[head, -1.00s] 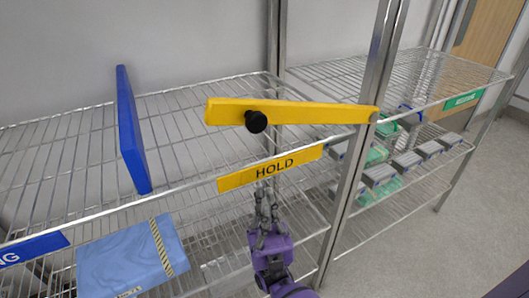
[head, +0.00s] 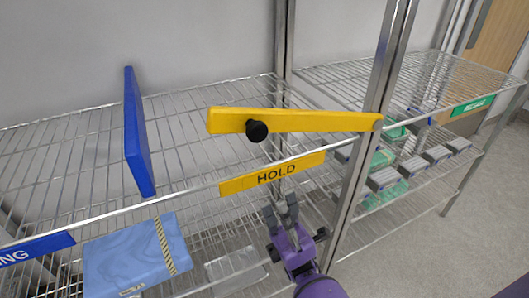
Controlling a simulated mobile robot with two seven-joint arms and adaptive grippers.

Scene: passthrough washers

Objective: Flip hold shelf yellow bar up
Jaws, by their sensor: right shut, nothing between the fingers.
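The yellow bar (head: 310,121) lies nearly level across the front of the upper hold shelf, its right end at a metal post. A black knob (head: 257,131) sticks out near its left end. Below it, the yellow HOLD label (head: 272,173) is on the shelf's front edge. My right gripper (head: 281,208), grey fingers on a purple arm, is below the HOLD label and the bar. It is shut and empty, apart from the bar and the knob. My left gripper is out of view.
A blue upright divider (head: 138,135) stands on the wire shelf (head: 60,165) to the left. A blue wrapped pack (head: 130,262) lies on the lower shelf. The metal post (head: 372,130) stands right of my gripper. Grey and green boxes (head: 384,180) sit on the right-hand rack.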

